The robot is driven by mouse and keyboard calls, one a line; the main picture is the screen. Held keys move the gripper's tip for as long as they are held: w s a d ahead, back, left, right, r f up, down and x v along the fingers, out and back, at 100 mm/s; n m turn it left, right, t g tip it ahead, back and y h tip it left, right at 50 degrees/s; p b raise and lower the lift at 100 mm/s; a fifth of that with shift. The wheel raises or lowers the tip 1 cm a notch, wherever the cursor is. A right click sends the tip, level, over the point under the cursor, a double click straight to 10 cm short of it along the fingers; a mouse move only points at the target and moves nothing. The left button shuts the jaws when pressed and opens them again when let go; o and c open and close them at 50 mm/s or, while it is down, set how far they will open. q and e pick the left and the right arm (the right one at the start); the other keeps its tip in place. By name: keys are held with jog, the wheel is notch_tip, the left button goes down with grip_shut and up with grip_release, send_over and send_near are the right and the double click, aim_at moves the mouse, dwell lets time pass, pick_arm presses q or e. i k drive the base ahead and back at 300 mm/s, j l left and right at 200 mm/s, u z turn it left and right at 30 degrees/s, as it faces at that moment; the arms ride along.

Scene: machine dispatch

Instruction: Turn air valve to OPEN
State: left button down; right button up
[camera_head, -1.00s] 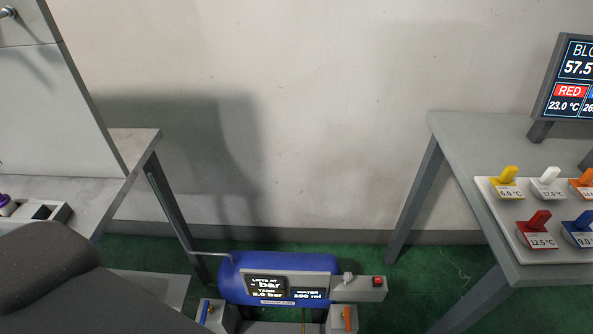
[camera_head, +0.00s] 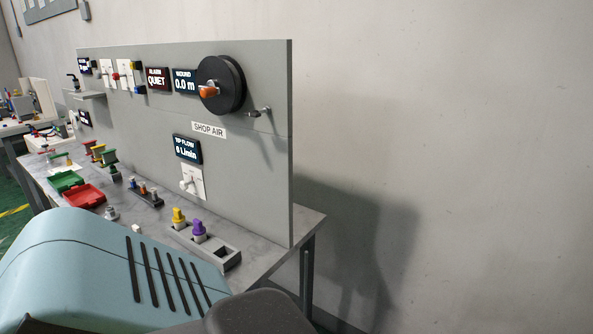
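A grey upright panel (camera_head: 265,165) stands on a workbench and bears a "SHOP AIR" label (camera_head: 209,129). Below the label are a small flow display (camera_head: 187,148) and a white plate with a white lever-like fitting (camera_head: 187,184). A small metal fitting (camera_head: 260,113) sticks out near the panel's right edge, beside a black reel (camera_head: 229,84) with an orange knob. I cannot tell for certain which fitting is the air valve, and no OPEN marking is readable. Neither of my grippers is in view; parts of my own body cover the lower left foreground.
The bench (camera_head: 265,258) holds a grey holder (camera_head: 222,251) with yellow and purple plugs, a red tray (camera_head: 84,196), a green tray (camera_head: 67,181) and several small parts. Right of the bench is bare wall.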

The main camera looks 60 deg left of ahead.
aim_at(183, 184)
jog(key=u, duration=2.55)
